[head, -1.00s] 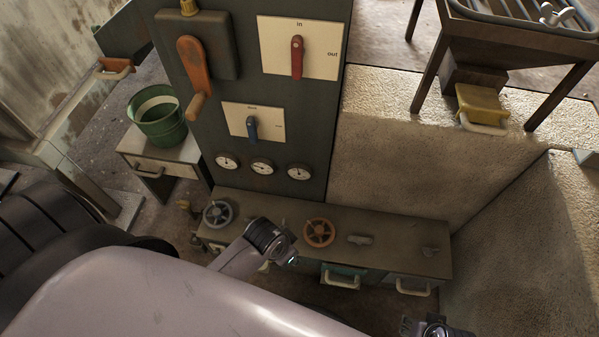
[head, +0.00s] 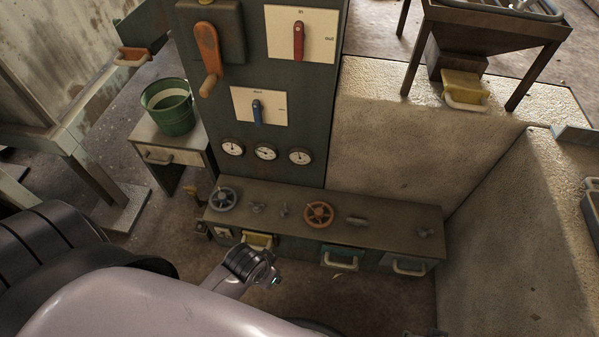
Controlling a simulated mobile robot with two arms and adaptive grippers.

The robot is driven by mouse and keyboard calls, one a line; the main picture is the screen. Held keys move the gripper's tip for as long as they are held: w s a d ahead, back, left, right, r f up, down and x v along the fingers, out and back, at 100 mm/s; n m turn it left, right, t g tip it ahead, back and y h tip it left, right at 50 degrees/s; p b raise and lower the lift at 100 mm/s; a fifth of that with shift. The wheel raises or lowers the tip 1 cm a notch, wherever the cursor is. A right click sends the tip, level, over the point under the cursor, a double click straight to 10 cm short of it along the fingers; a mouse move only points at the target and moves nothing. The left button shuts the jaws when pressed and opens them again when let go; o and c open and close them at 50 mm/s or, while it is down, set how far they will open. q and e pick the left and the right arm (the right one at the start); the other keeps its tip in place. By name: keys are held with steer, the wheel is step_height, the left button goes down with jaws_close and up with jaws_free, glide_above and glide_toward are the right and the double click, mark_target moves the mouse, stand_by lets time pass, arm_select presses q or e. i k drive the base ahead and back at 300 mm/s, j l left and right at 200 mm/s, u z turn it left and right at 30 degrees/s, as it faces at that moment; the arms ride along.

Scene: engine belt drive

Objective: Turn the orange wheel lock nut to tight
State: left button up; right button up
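The gripper's fingers do not show clearly. Of my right arm, at most a dark sliver shows at the bottom edge.
A blue-grey wheel (head: 222,199) and several small fittings share the bench top (head: 385,222). Drawers with handles face me below. Behind stands a dark panel with a red lever (head: 299,41), a blue lever (head: 257,112) and gauges. A green bucket (head: 170,108) stands left.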

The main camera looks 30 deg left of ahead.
mark_target(285, 212)
steer(key=k+l, duration=0.3)
steer(key=k, duration=0.15)
steer(key=k+l, duration=0.3)
steer(key=k, duration=0.1)
